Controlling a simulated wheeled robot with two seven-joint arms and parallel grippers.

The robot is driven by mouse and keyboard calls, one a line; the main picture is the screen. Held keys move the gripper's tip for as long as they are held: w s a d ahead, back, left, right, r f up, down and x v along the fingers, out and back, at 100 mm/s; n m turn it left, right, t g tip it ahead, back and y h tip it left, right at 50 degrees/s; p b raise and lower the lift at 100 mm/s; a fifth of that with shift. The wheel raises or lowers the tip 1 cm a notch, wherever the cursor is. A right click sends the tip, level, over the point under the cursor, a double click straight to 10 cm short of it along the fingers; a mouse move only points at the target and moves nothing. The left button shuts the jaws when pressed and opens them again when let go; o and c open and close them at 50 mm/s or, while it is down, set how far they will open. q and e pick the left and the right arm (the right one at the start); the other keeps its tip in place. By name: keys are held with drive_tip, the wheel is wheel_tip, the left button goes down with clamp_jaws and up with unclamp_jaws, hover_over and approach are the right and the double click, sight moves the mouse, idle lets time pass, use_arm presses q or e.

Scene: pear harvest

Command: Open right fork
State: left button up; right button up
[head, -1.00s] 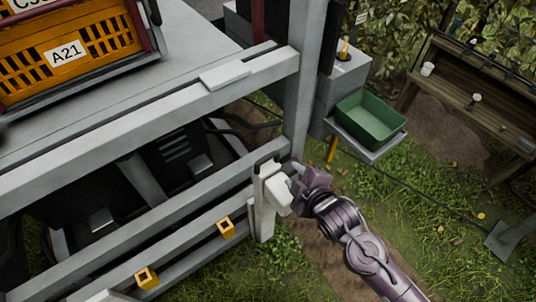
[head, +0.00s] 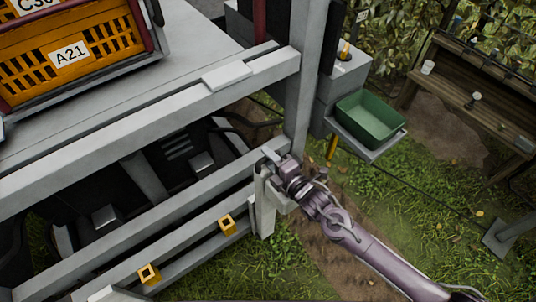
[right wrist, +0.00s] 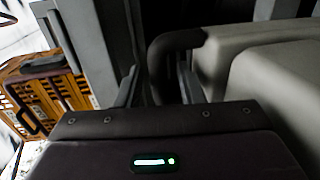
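My right gripper (head: 274,156) is at the top of a short pale post (head: 264,210) at the right end of the grey side rails (head: 180,222). In the right wrist view, its two fingers (right wrist: 160,90) stand apart. The upright part of a dark curved handle (right wrist: 172,45) shows between or just beyond them; I cannot tell whether they touch it. The handle joins a pale rounded housing (right wrist: 255,65). I cannot tell which part is the right fork. My left gripper is not in view.
Yellow brackets (head: 227,225) sit on the lower rails. A green bin (head: 370,119) is on a shelf to the right. A wooden bench (head: 480,95) stands farther right. Grass lies between.

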drive_tip(key=shift+w+a, duration=0.3)
drive_tip(key=shift+c, duration=0.3)
drive_tip(key=shift+f, duration=0.1)
clamp_jaws()
